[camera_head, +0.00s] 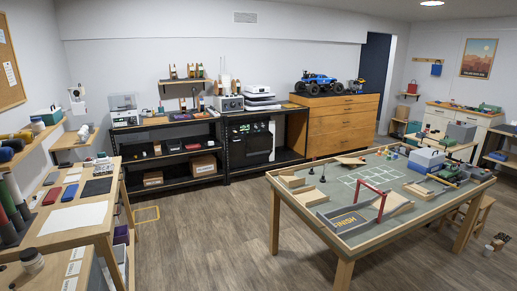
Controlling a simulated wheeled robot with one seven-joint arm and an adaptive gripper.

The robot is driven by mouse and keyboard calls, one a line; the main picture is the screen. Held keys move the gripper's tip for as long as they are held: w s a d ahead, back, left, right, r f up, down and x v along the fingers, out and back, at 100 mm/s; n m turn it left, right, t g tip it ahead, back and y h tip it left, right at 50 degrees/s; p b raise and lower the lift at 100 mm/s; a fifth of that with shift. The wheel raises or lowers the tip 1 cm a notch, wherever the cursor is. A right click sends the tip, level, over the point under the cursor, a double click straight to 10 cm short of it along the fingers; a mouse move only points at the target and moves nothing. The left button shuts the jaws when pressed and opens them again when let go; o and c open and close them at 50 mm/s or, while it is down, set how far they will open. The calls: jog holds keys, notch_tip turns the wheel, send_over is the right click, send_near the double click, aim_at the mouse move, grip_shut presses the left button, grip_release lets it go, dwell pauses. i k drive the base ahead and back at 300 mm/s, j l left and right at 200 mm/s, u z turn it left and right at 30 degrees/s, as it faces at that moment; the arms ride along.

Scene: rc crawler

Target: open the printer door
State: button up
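A black boxy machine (250,142) with a dark front panel and a small lit display near its top stands under the back workbench. It looks like an enclosed 3D printer, and its front looks closed. A smaller white machine with a clear cover (124,110) sits on the left part of the bench; I cannot tell if it is also a printer. The handle of either is too small to make out. My gripper is not in view.
A large table with a crawler course (345,197) fills the right foreground. A wooden bench (75,215) stands at the left. Open wooden floor (200,225) lies between them, leading to the back workbench. A wooden drawer cabinet (343,125) stands right of the black machine.

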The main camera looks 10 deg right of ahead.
aim_at(261, 143)
jog(key=i+u, duration=0.35)
jog(key=i, duration=0.75)
jog(key=i+u, duration=0.15)
jog(key=i, duration=1.9)
jog(key=i+z, duration=0.1)
jog(key=i, duration=0.6)
jog(key=i+j+z, duration=0.1)
jog(key=i, duration=0.55)
jog(key=i+j+z, duration=0.1)
jog(key=i, duration=0.6)
jog(key=i+l+z, duration=0.15)
jog(key=i+z, duration=0.2)
jog(key=i, duration=0.5)
jog(key=i+z, duration=0.4)
jog(key=i, duration=0.4)
jog(key=i+l+u, duration=0.4)
jog(key=i+l, duration=0.25)
jog(key=i+l+u, duration=0.2)
jog(key=l, duration=0.25)
jog(key=i+l+u, duration=0.2)
jog(key=i+l, duration=0.15)
jog(key=i+l+u, duration=0.2)
jog(key=l, duration=0.35)
